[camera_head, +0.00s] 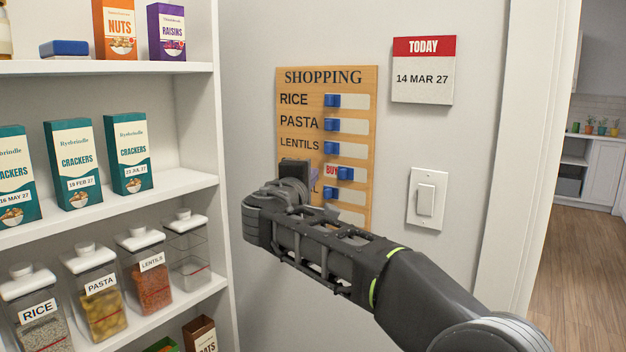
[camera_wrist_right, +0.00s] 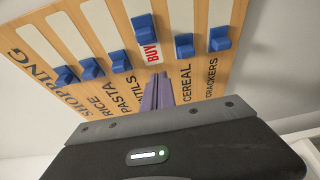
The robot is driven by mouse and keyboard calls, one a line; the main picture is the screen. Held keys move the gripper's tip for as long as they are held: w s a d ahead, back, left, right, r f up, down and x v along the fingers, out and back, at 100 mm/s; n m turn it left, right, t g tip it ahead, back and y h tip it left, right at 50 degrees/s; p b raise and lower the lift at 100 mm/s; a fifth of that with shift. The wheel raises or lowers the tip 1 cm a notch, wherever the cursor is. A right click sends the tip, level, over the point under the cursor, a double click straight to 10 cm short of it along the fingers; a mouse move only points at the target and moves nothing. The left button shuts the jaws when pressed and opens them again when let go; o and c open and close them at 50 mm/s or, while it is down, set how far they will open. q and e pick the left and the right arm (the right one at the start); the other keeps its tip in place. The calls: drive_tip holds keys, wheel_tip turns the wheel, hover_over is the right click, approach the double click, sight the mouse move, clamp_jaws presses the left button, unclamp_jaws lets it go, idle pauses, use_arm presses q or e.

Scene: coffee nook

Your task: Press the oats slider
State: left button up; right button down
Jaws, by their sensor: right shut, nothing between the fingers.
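The wooden shopping board (camera_head: 325,76) hangs on the wall with a column of blue sliders. The fourth slider, in the row between lentils and cereal, is the oats slider (camera_head: 345,174). It sits farther right than the others, with a red BUY mark uncovered on its left; it also shows in the wrist view (camera_wrist_right: 145,28). Its row name is hidden behind my right gripper (camera_head: 313,175). The right gripper is shut and empty, its fingers (camera_wrist_right: 157,92) pointing at the board just left of the BUY mark. The fingertips look apart from the slider; touching the board cannot be told. My left gripper is out of view.
The rice slider (camera_head: 333,100), pasta slider (camera_head: 331,125) and lentils slider (camera_head: 332,148) sit at the left of their slots. A light switch (camera_head: 426,199) and a calendar (camera_head: 423,70) are to the right. Pantry shelves (camera_head: 165,185) with boxes and jars stand left.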

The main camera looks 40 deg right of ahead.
drive_tip(key=b+v, duration=0.1)
drive_tip(key=v, duration=0.8)
drive_tip(key=shift+s+r, duration=0.15)
drive_tip(key=shift+s, duration=0.25)
